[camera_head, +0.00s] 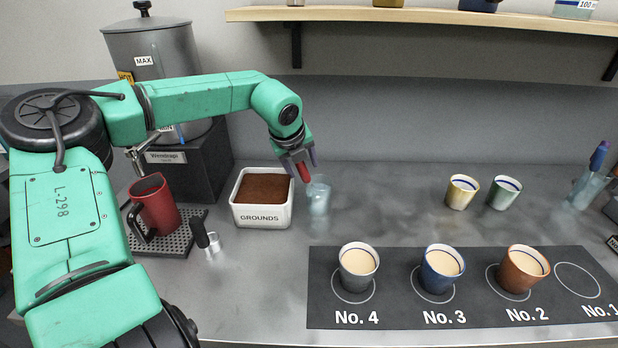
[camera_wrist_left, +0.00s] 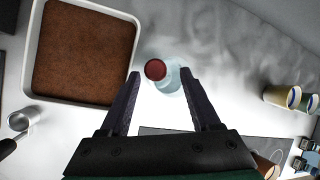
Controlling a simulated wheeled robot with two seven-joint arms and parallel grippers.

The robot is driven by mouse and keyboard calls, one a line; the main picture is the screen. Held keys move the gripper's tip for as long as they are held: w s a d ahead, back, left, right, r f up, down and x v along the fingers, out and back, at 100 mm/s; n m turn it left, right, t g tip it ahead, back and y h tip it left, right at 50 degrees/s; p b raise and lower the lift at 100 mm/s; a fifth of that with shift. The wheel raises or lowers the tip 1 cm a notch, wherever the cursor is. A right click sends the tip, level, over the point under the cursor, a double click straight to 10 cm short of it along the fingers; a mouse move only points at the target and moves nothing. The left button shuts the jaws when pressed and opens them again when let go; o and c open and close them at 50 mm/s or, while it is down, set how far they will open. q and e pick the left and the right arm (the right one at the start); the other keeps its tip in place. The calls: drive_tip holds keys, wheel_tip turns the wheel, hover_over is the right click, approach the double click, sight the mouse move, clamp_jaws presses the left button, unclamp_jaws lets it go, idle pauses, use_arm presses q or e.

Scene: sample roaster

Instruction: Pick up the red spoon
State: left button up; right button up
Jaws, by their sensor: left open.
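The red spoon (camera_head: 303,173) stands in a clear glass (camera_head: 319,196) on the grey counter, right of the grounds box. Only its red upper end shows clearly; the lower part is hard to make out in the glass. In the left wrist view the red end (camera_wrist_left: 155,70) shows as a round shape over the glass (camera_wrist_left: 173,82). My left gripper (camera_head: 301,163) is open and points down at the spoon, with the red end between its fingertips in both views. I cannot tell whether a finger touches it. My right gripper is not in view.
A white grounds box (camera_head: 262,216) stands close on the left. A red mug (camera_head: 155,207) sits on a drip tray. Cups stand on a dark numbered mat (camera_head: 400,313) in front, and two more cups (camera_head: 462,192) stand behind it. A shelf (camera_head: 430,17) hangs above.

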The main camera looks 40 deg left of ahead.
sight(309, 184)
use_arm(q)
drive_tip(key=shift+x, duration=1.55)
drive_tip(key=shift+s, duration=0.15)
clamp_jaws()
